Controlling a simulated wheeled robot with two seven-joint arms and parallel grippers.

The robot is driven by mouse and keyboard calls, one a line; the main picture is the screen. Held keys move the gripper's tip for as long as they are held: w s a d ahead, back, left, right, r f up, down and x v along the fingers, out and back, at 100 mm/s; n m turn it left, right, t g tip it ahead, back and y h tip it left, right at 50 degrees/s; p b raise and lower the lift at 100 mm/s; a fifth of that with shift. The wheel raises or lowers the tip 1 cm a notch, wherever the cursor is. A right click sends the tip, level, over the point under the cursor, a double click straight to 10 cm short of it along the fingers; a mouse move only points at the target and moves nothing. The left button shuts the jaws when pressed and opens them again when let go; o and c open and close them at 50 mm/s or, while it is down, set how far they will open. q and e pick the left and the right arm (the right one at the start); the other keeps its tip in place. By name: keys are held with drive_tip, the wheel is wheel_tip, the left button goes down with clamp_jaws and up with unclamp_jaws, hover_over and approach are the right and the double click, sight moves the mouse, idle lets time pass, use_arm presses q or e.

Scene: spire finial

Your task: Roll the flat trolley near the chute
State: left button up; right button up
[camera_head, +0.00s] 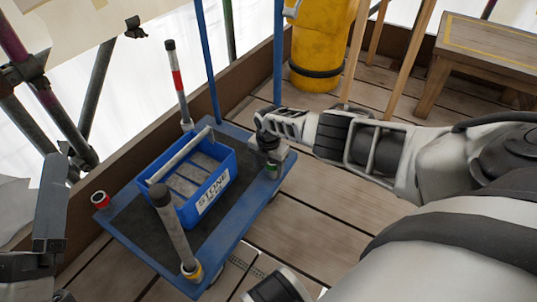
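The flat trolley (222,248) is a blue-edged platform with a dark mat on the plank floor, in the lower left of the head view. A blue tray (205,203) with a grey handle bar and a partly legible label sits on it. Corner posts include a red-and-white banded one (176,80) and a grey one with a yellow base (172,225). Part of my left gripper (50,215) shows at the left edge. The yellow chute (320,45) stands at the back.
Two blue uprights (207,62) rise near the trolley's far end. A brown board (130,165) borders the left and back of the deck. Scaffold tubes (100,85) stand at left. A wooden bench (490,50) is at back right. Planks (320,220) right of the trolley look clear.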

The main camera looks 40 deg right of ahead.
use_arm(q)
drive_tip(key=f, duration=0.3)
drive_tip(key=shift+w+d, duration=0.3)
drive_tip(key=shift+d, duration=0.05)
use_arm(e)
drive_tip(key=shift+f, duration=0.3)
wheel_tip(320, 180, up, 9)
drive_tip(key=p, duration=0.8)
drive_tip(key=shift+f, duration=0.2)
use_arm(q)
wheel_tip(320, 180, up, 8)
drive_tip(key=shift+a+r, duration=0.2)
drive_tip(key=shift+w, duration=0.1)
